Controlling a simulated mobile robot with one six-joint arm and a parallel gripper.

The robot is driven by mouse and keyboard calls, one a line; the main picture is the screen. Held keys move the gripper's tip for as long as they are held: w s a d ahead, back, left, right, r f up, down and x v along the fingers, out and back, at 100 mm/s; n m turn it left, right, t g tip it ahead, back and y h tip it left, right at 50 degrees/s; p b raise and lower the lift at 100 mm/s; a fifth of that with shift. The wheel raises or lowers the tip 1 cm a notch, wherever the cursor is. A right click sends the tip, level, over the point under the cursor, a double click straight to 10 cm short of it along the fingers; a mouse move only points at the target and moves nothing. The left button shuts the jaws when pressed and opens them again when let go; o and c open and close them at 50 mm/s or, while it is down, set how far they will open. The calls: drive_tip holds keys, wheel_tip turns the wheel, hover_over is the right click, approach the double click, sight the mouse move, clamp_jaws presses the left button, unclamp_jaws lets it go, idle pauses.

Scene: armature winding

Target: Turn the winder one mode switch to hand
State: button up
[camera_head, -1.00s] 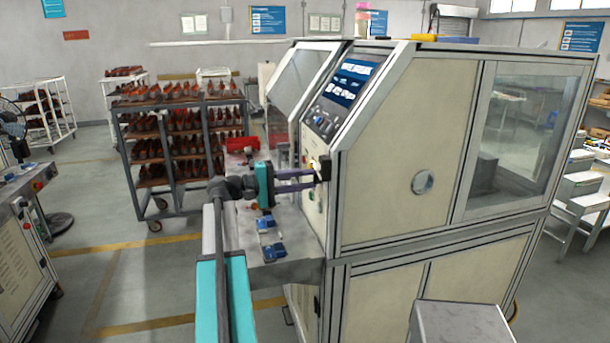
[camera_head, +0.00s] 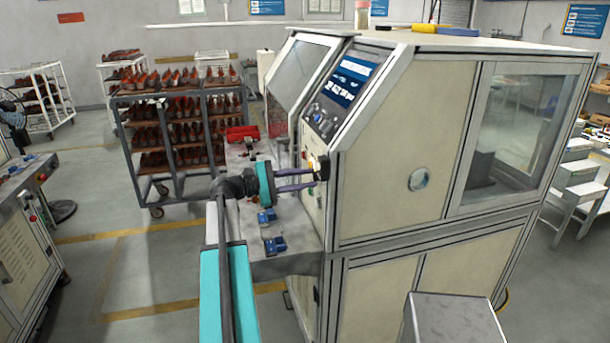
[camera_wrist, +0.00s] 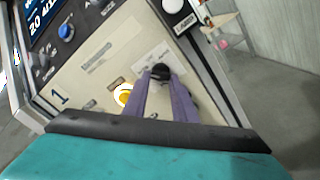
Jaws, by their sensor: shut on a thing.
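The winder one (camera_head: 385,190) is a cream cabinet with a sloped control panel and a front face. The mode switch (camera_wrist: 160,71) is a small black knob on a pale label plate (camera_wrist: 150,57); the plate's lettering is too small to read. My gripper (camera_wrist: 160,82) is shut on this knob, with its two purple fingers reaching in from below in the wrist view. In the head view my gripper (camera_head: 320,169) reaches right to the front face, and the knob is mostly hidden. Which position the knob points to cannot be told.
A yellow button (camera_wrist: 123,94) sits just left of the fingers. A blue knob (camera_wrist: 66,31) is on the upper panel. Blue fixtures (camera_head: 274,244) lie on the metal ledge below my arm.

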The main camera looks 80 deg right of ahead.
idle(0.4)
drive_tip(key=o, duration=1)
drive_tip(key=shift+o, duration=0.2)
drive_tip(key=shift+w, duration=0.1)
drive_tip(key=b+v, duration=0.4)
drive_tip(key=v, duration=0.9)
drive_tip(key=shift+w+a+b, duration=0.15)
drive_tip(key=shift+w+b, duration=0.1)
drive_tip(key=shift+b, duration=0.15)
